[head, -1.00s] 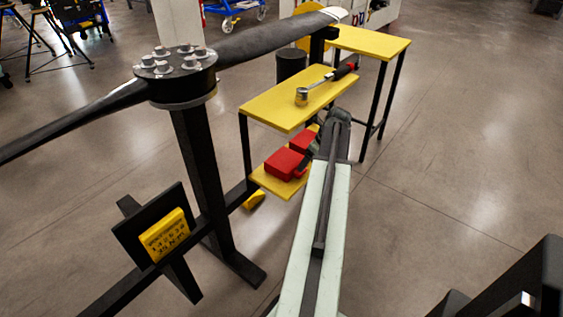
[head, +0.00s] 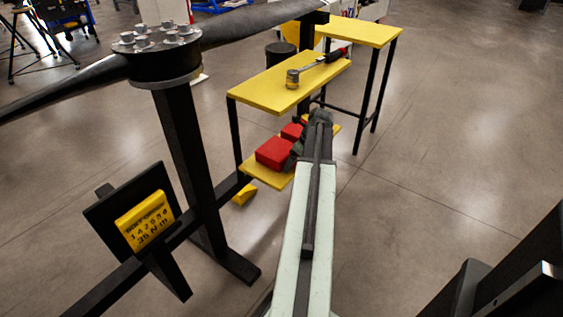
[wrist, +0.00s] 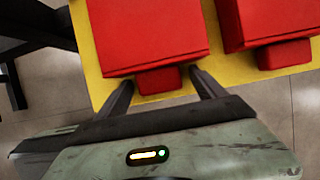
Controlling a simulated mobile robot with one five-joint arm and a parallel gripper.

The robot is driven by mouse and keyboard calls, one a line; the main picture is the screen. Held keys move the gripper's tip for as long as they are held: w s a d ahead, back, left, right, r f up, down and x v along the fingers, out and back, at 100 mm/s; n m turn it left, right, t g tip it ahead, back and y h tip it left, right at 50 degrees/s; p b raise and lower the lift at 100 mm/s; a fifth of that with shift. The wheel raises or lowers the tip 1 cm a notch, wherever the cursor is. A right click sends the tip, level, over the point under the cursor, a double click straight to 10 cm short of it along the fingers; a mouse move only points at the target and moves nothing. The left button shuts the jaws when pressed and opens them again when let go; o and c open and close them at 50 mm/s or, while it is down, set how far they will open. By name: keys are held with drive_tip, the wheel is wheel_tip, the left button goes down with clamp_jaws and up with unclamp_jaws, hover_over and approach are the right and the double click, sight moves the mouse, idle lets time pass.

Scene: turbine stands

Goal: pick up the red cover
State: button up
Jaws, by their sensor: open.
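Two red covers, the nearer one (head: 274,153) and one behind it (head: 292,131), sit on the lower yellow shelf (head: 262,178) in the head view. My arm covers part of them. In the wrist view, one red cover (wrist: 150,32) fills the upper middle, with a small red tab on its near side. The second red cover (wrist: 272,20) is at the upper right. My gripper (wrist: 164,90) is open. Its two fingers point at the first cover, one to each side of its tab, with nothing clamped. Contact cannot be told.
A yellow upper shelf (head: 285,84) stands above the covers, with a wrench-like tool (head: 308,70) on it. A black turbine stand (head: 193,165) with bolted hub is left of my arm. A yellow sign (head: 146,220) is at lower left.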

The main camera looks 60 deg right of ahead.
clamp_jaws()
drive_tip(key=shift+r, duration=0.1)
drive_tip(key=shift+r+p, duration=0.45)
drive_tip(key=shift+p, duration=0.2)
wheel_tip(320, 180, up, 3)
drive_tip(key=p, duration=0.3)
drive_tip(key=shift+r, duration=0.1)
drive_tip(key=s+a+p, duration=0.1)
drive_tip(key=s+a, duration=0.3)
drive_tip(key=s, duration=1.1)
drive_tip(key=shift+s+r, duration=0.3)
drive_tip(key=shift+r, duration=0.1)
